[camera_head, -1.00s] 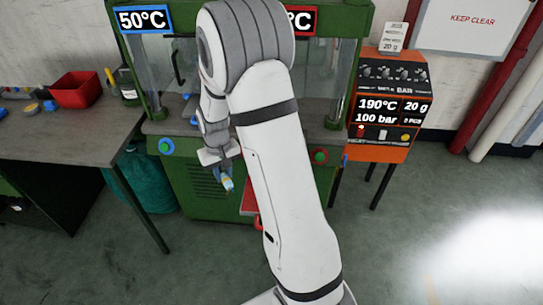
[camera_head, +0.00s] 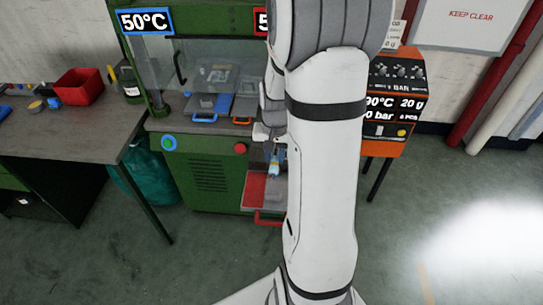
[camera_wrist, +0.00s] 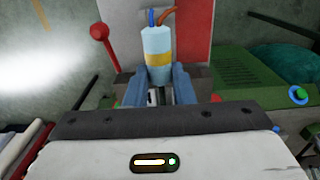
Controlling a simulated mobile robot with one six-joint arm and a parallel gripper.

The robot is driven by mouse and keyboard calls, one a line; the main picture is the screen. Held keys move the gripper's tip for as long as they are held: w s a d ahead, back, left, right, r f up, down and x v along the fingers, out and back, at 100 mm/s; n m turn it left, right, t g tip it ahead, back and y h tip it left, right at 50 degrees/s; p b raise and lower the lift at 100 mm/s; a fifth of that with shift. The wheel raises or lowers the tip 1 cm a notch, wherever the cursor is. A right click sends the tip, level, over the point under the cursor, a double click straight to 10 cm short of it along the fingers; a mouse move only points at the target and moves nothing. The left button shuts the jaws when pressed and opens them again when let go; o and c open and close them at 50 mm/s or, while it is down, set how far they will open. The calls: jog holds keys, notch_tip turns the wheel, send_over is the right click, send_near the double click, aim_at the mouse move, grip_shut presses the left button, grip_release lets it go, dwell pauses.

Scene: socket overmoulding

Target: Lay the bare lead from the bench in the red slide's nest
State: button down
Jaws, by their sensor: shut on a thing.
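My gripper (camera_wrist: 160,82) is shut on the lead (camera_wrist: 158,52), a light blue cylinder with a yellow band and blue and brown wires at its top. In the head view the lead (camera_head: 274,168) hangs below my gripper (camera_head: 271,152). The red slide (camera_head: 255,188) sticks out low at the press front, with a grey part beside its red part. The lead is in front of or over the slide; the height between them cannot be told. In the wrist view the slide's red surface (camera_wrist: 196,22) is behind the lead. The nest cannot be made out; my arm hides part of the slide.
The green press (camera_head: 205,178) holds a blue slide (camera_head: 204,108) and an orange-edged slide (camera_head: 243,108) higher up. A red-knobbed lever (camera_wrist: 99,32) stands beside the red slide. The bench (camera_head: 70,140) with a red bin (camera_head: 79,87) is left. Floor in front is open.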

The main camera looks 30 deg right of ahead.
jog(key=shift+s, duration=0.1)
jog(key=shift+f+b, duration=3.4)
jog(key=shift+f, duration=0.85)
jog(key=c, duration=1.2)
grip_release()
jog(key=shift+o, duration=0.2)
jog(key=shift+r, duration=0.1)
notch_tip(320, 180, up, 8)
jog(key=shift+f, duration=0.15)
